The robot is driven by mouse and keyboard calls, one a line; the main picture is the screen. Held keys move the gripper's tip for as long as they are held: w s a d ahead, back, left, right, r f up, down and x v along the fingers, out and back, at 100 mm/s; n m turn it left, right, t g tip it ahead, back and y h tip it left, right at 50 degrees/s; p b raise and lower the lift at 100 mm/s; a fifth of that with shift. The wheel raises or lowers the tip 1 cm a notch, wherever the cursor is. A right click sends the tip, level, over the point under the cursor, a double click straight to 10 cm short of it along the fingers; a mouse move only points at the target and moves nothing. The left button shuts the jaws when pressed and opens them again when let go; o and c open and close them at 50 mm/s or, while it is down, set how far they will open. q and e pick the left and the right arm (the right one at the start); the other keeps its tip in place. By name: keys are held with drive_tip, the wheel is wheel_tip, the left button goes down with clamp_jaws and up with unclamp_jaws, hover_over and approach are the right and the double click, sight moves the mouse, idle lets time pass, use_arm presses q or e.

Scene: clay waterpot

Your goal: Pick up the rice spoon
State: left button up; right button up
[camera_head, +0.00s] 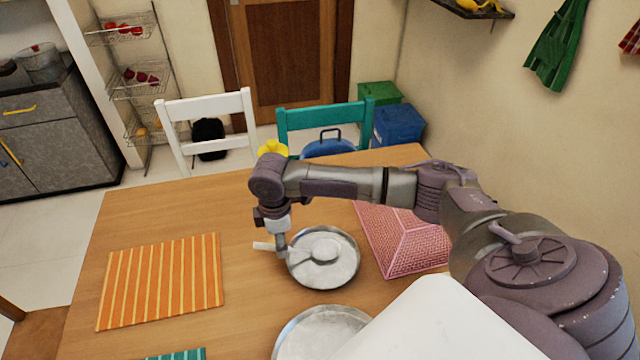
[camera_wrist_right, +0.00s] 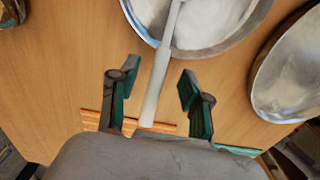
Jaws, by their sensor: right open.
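The rice spoon (camera_head: 324,249) is pale, with its round head resting in a round metal plate (camera_head: 340,277) and its handle sticking out past the plate's left rim. My right gripper (camera_head: 281,249) points down over the handle beside the plate. In the right wrist view, the handle (camera_wrist_right: 156,88) runs between the two fingers of the right gripper (camera_wrist_right: 158,78). The fingers are open, with a gap on both sides of the handle. My left gripper is not in view.
A second metal plate (camera_head: 318,335) stands in front, partly hidden by a white part. Chairs stand behind the table (camera_head: 240,215).

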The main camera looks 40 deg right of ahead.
drive_tip(key=shift+f, duration=1.5)
clamp_jaws()
drive_tip(key=shift+r, duration=0.2)
drive_tip(key=shift+w+r, duration=0.1)
drive_tip(key=shift+r, duration=0.15)
drive_tip(key=r, duration=0.3)
drive_tip(key=shift+s+d+r+b, duration=0.2)
drive_tip(key=shift+d+r+b, duration=0.05)
drive_tip(key=shift+r+b, duration=0.1)
drive_tip(key=s+d+r, duration=0.6)
drive_tip(key=s+d, duration=0.1)
drive_tip(key=s, duration=0.1)
drive_tip(key=shift+d+r+b, duration=0.3)
drive_tip(key=shift+d+b, duration=0.05)
